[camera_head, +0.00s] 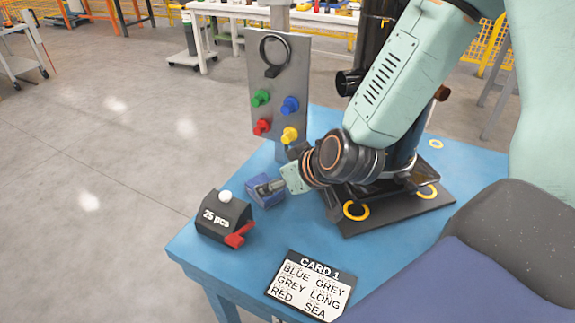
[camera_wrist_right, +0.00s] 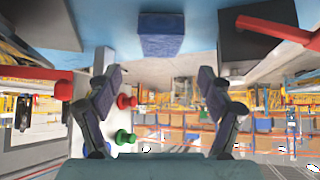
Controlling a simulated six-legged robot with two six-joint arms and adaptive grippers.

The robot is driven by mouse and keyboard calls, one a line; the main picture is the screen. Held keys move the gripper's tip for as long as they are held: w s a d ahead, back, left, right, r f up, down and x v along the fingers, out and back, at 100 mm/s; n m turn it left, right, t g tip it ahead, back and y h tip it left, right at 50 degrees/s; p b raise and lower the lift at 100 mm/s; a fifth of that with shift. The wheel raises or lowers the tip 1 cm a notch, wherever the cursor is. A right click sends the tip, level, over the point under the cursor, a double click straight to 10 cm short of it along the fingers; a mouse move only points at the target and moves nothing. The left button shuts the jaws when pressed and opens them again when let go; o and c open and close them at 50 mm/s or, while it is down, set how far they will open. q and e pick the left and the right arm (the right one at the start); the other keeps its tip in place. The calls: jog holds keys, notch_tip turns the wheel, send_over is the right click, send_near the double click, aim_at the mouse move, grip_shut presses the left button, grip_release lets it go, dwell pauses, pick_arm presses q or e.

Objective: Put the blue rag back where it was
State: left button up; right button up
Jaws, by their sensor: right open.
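The blue rag (camera_head: 261,197) is a small dark-blue block-like bundle on the blue table (camera_head: 190,250), between the black box and the black machine base. In the right wrist view the rag (camera_wrist_right: 160,45) lies on the table straight ahead of the fingers, at the top centre. My right gripper (camera_head: 272,186) reaches in from the right at the rag and covers part of it. In the right wrist view my right gripper (camera_wrist_right: 160,78) is open, with nothing between its fingertips; the rag is beyond them. My left gripper is not in view.
A black box (camera_head: 222,218) marked "25 pcs" with a red handle stands left of the rag. A card (camera_head: 310,284) lies at the table's front. An upright panel (camera_head: 277,85) with coloured knobs stands behind. The black machine base (camera_head: 400,205) is at right. Bare table lies between box and card.

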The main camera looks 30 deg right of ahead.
jog(key=p+v, duration=0.2)
jog(key=v, duration=0.1)
jog(key=shift+s+r, duration=0.15)
dwell(0.5)
jog(key=b+x, duration=0.7)
jog(key=x, duration=0.5)
jog(key=shift+f+b, duration=0.3)
jog(key=shift+r, duration=0.25)
